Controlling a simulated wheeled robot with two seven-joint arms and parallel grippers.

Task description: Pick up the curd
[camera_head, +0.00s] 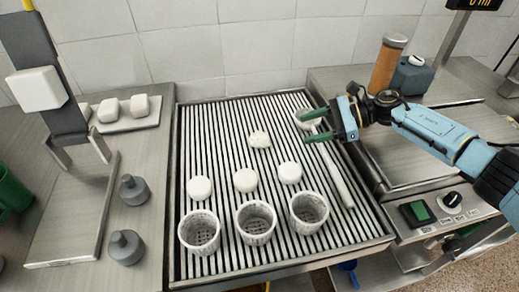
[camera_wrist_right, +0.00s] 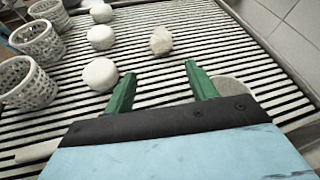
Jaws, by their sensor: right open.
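A lumpy off-white curd (camera_head: 260,139) lies on the slatted rack (camera_head: 225,118), behind a row of three smooth white rounds. It also shows in the right wrist view (camera_wrist_right: 161,41), ahead of the fingers. My right gripper (camera_head: 307,126) is open and empty, with green fingers. It is to the right of the curd, pointing left towards it, with a clear gap between them. In the right wrist view my right gripper (camera_wrist_right: 160,72) has its fingers spread apart, nothing between them. My left gripper is not in view.
Three perforated baskets (camera_head: 257,222) stand at the rack's front, behind them the white rounds (camera_head: 245,180). A long-handled ladle (camera_head: 335,170) lies under my right gripper. White blocks on a tray (camera_head: 119,123) and grey weights (camera_head: 133,190) are left. A brown jar (camera_head: 388,65) stands back right.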

